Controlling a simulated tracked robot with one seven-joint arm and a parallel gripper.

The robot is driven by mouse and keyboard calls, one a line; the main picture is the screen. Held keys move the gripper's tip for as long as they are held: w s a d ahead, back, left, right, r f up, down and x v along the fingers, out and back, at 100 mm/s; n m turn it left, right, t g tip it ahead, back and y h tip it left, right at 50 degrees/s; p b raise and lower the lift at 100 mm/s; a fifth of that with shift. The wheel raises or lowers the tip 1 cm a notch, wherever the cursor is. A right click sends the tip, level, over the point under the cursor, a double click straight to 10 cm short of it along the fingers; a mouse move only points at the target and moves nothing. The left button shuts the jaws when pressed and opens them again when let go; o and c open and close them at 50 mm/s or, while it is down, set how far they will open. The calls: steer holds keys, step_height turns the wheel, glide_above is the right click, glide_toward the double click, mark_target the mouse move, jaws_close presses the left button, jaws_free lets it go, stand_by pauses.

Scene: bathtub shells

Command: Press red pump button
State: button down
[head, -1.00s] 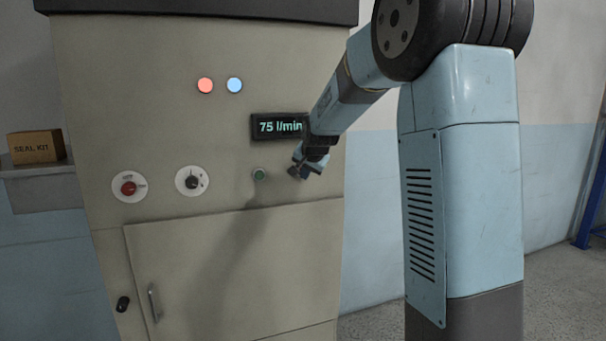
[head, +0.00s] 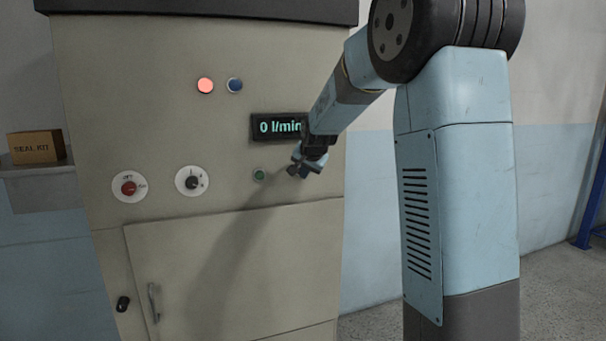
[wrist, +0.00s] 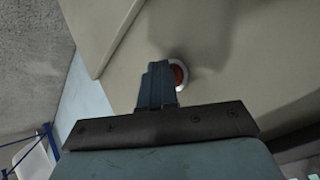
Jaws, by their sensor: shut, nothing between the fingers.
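A red button (wrist: 178,75) with a pale ring shows in the wrist view, partly covered by my gripper's fingers. In the head view it is not visible; my gripper (head: 300,170) is in front of that part of the panel, just right of the green button (head: 259,175). My gripper (wrist: 158,66) is shut and empty, its fingertips beside or on the red button's edge; I cannot tell if they touch it. The display (head: 280,127) reads 0 l/min.
The cabinet (head: 150,80) carries a lit red lamp (head: 205,86), a dark blue lamp (head: 235,85), a red rotary knob (head: 128,188) and a black dial (head: 192,182). A door with a handle (head: 154,302) is below. A seal kit box (head: 36,147) sits at left.

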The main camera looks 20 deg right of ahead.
stand_by(0.4)
steer(key=shift+s, duration=0.8)
steer(key=shift+s+d, duration=0.15)
steer(key=shift+s, duration=1.1)
steer(key=shift+s+d, duration=0.1)
steer(key=shift+s, duration=1.15)
steer(key=s+a+n+g, duration=0.1)
steer(key=s+n+g, duration=0.2)
steer(key=s, duration=3.4)
steer(key=n, duration=0.4)
steer(key=shift+s+a+f+n, duration=0.25)
steer(key=shift+s+a+n, duration=0.1)
steer(key=shift+n, duration=0.05)
